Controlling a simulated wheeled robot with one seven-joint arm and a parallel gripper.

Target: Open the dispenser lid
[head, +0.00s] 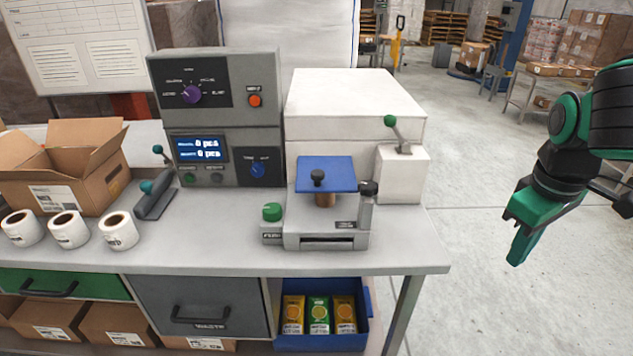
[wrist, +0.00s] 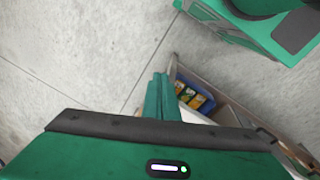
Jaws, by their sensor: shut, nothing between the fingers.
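The dispenser appears to be the grey and white unit (head: 326,230) on the bench in the head view. A flat blue plate (head: 340,172) with a black knob (head: 318,177) sits over it, and seems to be its lid. A brown cylindrical part shows just below the plate. The exact closure of the lid cannot be told. My gripper (head: 518,248) hangs to the right of the bench over open floor, well apart from the dispenser. Its green fingers point down and are together and empty; they also show in the wrist view (wrist: 160,97).
A large white box (head: 350,95) and a lever with a green knob (head: 390,121) stand behind the dispenser. A grey control panel (head: 215,115), label rolls (head: 118,230) and an open carton (head: 78,160) are to the left. A blue bin (head: 367,318) sits under the bench.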

